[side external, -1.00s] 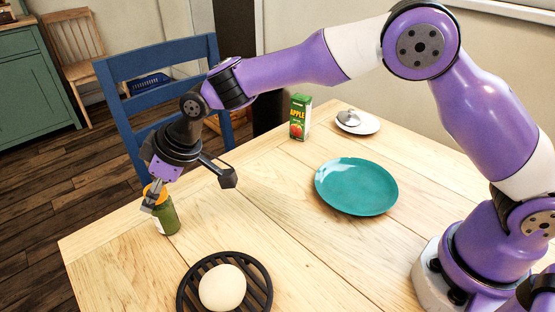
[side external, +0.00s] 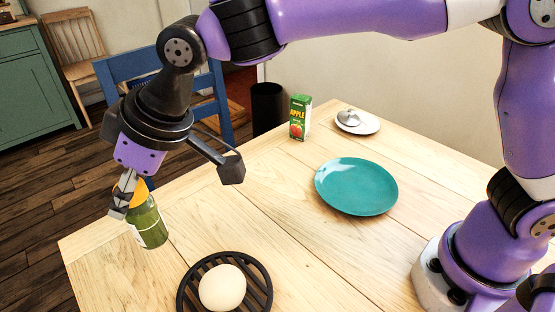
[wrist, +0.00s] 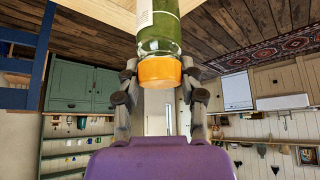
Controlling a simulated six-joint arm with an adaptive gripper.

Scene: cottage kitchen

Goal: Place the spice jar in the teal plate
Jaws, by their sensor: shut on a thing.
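The spice jar (side external: 148,224) is green with a pale label and an orange lid. My gripper (side external: 125,200) is shut on it near the lid and holds it slightly tilted, apparently above the table's left part. In the wrist view the jar (wrist: 158,35) points away from my gripper (wrist: 161,100), with its orange lid between the two fingers. The teal plate (side external: 356,186) lies flat and empty on the table, to the right of the jar and clear of it.
A black round trivet (side external: 258,273) bears an egg-like pale object (side external: 222,288) near the front. An apple juice carton (side external: 300,117) and a white saucer (side external: 366,126) with a silver lid-like thing stand at the back. The table between jar and plate (side external: 260,205) is bare.

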